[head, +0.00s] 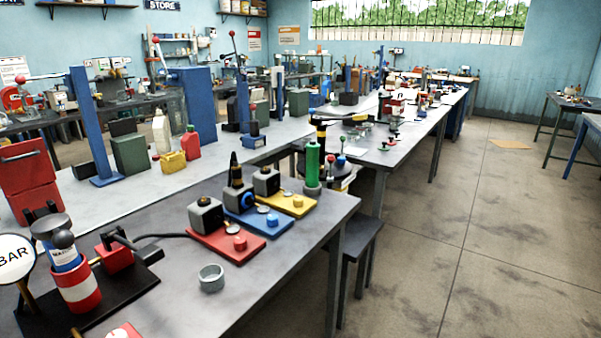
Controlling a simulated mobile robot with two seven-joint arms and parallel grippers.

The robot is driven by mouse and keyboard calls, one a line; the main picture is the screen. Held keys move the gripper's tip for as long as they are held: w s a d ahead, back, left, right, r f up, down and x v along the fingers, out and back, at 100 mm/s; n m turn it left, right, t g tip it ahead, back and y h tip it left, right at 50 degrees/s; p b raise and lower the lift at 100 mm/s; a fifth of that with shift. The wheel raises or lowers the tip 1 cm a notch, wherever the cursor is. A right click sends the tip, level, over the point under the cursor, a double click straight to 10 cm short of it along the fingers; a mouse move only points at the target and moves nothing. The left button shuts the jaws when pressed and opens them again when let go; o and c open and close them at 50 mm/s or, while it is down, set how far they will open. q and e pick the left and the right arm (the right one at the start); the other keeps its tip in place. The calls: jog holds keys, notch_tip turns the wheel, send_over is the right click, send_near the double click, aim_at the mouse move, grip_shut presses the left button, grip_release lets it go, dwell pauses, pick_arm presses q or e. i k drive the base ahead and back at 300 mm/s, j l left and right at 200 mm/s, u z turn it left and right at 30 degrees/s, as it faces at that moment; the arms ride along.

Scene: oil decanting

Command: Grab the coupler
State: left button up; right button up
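I cannot tell for certain which thing is the coupler. A short, hollow grey-green ring or cup (211,278) stands alone on the near grey bench (275,283). Behind it, three grey blocks with round dark ports stand on a red plate (226,247), a blue plate (262,221) and a yellow plate (297,206). A black stepped fitting (236,171) stands upright at the middle block. A green cylinder (313,164) stands upright beside the yellow plate. Neither of my grippers is in view.
A dark stool (357,244) stands by the bench's right side. The floor (480,250) at right is mostly clear.

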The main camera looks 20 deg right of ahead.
aim_at(235, 170)
jog(key=z, duration=0.2)
jog(key=l+u, duration=0.1)
jog(key=u, duration=0.35)
jog(key=i+l+u, duration=0.1)
jog(key=u, duration=0.4)
jog(key=l+u, duration=0.2)
jog(key=u, duration=0.25)
jog(key=l+u, duration=0.3)
jog(key=k+l+u, duration=0.1)
jog(key=l+u, duration=0.2)
jog(key=l, duration=0.2)
jog(key=k+l+u, duration=0.1)
jog(key=l, duration=0.2)
jog(key=l+u, duration=0.1)
jog(key=l, duration=0.2)
jog(key=k+l+u, duration=0.1)
jog(key=k+l, duration=0.1)
jog(key=l, duration=0.25)
jog(key=k+l, duration=0.15)
jog(key=l, duration=0.15)
jog(key=k+l, duration=0.1)
jog(key=l, duration=0.25)
